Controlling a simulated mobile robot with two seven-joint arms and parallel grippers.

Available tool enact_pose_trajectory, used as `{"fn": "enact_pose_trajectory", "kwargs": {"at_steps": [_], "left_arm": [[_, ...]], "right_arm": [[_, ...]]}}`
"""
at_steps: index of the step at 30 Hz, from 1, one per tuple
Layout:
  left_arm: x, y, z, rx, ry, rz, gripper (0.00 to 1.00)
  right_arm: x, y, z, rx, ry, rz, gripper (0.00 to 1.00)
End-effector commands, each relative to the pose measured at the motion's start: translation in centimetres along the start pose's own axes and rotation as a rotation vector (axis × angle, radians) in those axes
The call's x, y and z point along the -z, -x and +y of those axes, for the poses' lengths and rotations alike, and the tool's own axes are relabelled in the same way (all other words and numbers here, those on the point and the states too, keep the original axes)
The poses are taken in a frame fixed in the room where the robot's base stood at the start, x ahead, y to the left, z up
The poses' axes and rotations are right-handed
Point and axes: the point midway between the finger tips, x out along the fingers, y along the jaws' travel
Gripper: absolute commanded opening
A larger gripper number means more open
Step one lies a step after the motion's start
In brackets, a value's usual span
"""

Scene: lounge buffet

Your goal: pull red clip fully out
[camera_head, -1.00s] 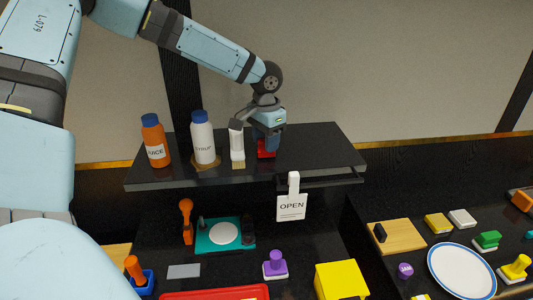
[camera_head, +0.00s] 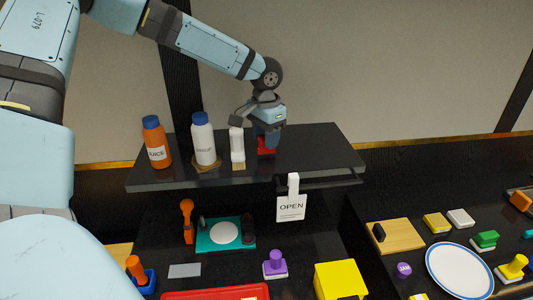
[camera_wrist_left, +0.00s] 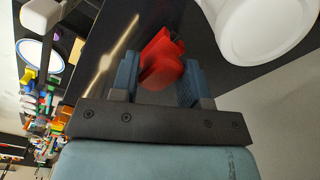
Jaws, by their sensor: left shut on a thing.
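The red clip (camera_head: 266,151) is on the black upper shelf (camera_head: 315,150), to the right of the white brush. My left gripper (camera_head: 267,143) comes down on it from above. In the left wrist view the red clip (camera_wrist_left: 162,60) sits between the two blue fingers of my left gripper (camera_wrist_left: 158,82), which is shut on it. The clip's underside and its contact with the shelf are hidden in the head view. My right gripper is not in view.
A white brush (camera_head: 237,146), a white bottle (camera_head: 203,141) and an orange juice bottle (camera_head: 155,143) stand left of the gripper. An OPEN sign (camera_head: 291,205) hangs from the shelf's front edge. The shelf's right part is clear.

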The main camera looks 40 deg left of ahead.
Motion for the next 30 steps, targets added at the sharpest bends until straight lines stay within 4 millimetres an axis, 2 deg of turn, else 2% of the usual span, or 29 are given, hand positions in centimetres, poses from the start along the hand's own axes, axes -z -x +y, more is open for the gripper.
{"fn": "enact_pose_trajectory", "kwargs": {"at_steps": [8, 30], "left_arm": [[0.0, 0.4, 0.0, 0.000, 0.000, 0.000, 0.04], [0.0, 4.7, 0.0, -0.001, 0.000, 0.001, 0.04]], "right_arm": [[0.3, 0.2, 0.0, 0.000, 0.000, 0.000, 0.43], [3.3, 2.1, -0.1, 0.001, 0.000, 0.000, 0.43]]}}
